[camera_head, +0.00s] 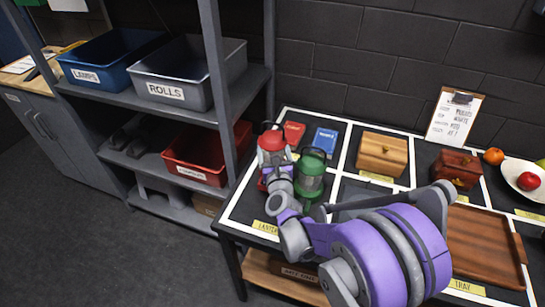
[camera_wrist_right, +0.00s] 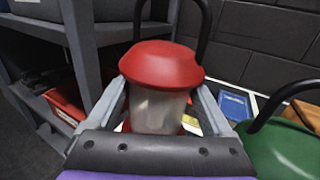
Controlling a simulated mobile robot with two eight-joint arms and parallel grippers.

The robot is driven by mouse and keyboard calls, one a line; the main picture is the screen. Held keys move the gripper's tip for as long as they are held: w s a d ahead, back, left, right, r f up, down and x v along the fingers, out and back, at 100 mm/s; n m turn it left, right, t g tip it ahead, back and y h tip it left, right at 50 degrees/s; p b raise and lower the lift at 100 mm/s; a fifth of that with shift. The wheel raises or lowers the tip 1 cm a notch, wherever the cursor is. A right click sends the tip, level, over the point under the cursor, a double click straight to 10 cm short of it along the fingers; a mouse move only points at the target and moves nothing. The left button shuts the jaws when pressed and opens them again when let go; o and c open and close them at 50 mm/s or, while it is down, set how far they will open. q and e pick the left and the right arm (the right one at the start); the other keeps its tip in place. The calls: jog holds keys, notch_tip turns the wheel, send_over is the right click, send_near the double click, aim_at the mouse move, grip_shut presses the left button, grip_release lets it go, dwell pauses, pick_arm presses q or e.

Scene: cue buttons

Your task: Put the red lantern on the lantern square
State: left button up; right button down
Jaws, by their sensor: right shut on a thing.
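The red lantern (camera_head: 272,141) has a red domed cap, a clear body and a dark handle. My right gripper (camera_head: 274,165) is shut on it; in the right wrist view the fingers clasp both sides of the lantern (camera_wrist_right: 160,70) under the cap. It is upright near the table's left edge; whether its base touches the table is hidden. A green lantern (camera_head: 311,163) stands just to its right, also in the right wrist view (camera_wrist_right: 285,150). The lantern square (camera_head: 243,210), with a yellow label (camera_head: 265,227), is at the front left, partly covered by my arm. My left gripper is out of view.
Behind the lanterns lie a red book (camera_head: 293,133) and a blue book (camera_head: 325,140). A grey shelf (camera_head: 232,95) with bins stands close on the left. Wooden boxes (camera_head: 382,153), a tray (camera_head: 485,245) and a white plate of fruit (camera_head: 515,178) fill the right.

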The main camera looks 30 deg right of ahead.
aim_at(273, 154)
jog(key=shift+f+b, duration=0.3)
jog(key=shift+f, duration=1.35)
